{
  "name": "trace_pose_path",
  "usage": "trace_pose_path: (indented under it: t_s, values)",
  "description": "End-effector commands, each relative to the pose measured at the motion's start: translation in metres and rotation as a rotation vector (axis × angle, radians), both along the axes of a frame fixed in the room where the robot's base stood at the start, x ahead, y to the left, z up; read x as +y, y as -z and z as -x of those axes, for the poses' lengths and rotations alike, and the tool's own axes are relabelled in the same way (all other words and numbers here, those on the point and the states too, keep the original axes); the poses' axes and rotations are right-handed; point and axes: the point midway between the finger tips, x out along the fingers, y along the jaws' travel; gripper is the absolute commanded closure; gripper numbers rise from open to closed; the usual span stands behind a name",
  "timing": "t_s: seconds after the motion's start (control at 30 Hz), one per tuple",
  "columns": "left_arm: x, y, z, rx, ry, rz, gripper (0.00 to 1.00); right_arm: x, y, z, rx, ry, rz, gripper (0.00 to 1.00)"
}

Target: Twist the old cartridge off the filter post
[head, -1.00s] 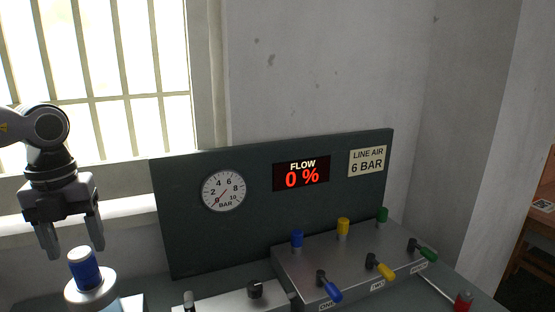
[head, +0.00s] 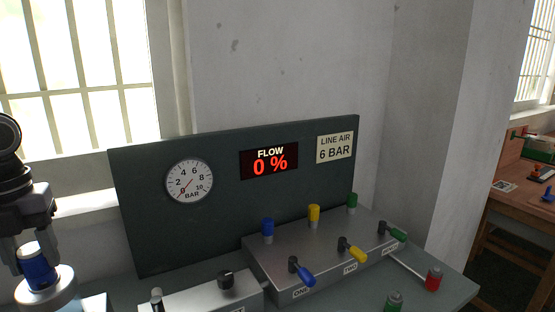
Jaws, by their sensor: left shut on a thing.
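The blue cartridge (head: 37,270) with a pale top stands upright at the lower left. Below it is a round metal collar (head: 45,291), the filter post's visible part. My left gripper (head: 36,250) is at the cartridge, fingers pointing down on either side of its top, shut on it. The gripper is partly cut off by the picture's left edge. My right gripper is not in view.
A dark panel behind carries a pressure gauge (head: 189,181) near 0 and a flow display (head: 269,161) reading 0 %. A grey valve box (head: 320,250) with blue, yellow and green levers stands right. A red cylinder (head: 433,279) and a green one (head: 394,301) are at front right.

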Motion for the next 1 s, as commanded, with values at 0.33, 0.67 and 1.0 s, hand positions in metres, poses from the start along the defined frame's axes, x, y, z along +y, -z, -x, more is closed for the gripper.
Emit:
trace_pose_path:
  t_s: [0.33, 0.67, 1.0]
  values:
    - [0.000, -0.003, 0.000, -0.001, 0.000, 0.000, 1.00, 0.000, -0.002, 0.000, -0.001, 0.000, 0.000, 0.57]
    - [0.000, -0.008, 0.000, 0.000, 0.000, 0.000, 1.00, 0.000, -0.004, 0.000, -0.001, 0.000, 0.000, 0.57]
    - [0.000, -0.013, 0.000, -0.001, 0.000, 0.000, 1.00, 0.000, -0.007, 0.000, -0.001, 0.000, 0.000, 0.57]
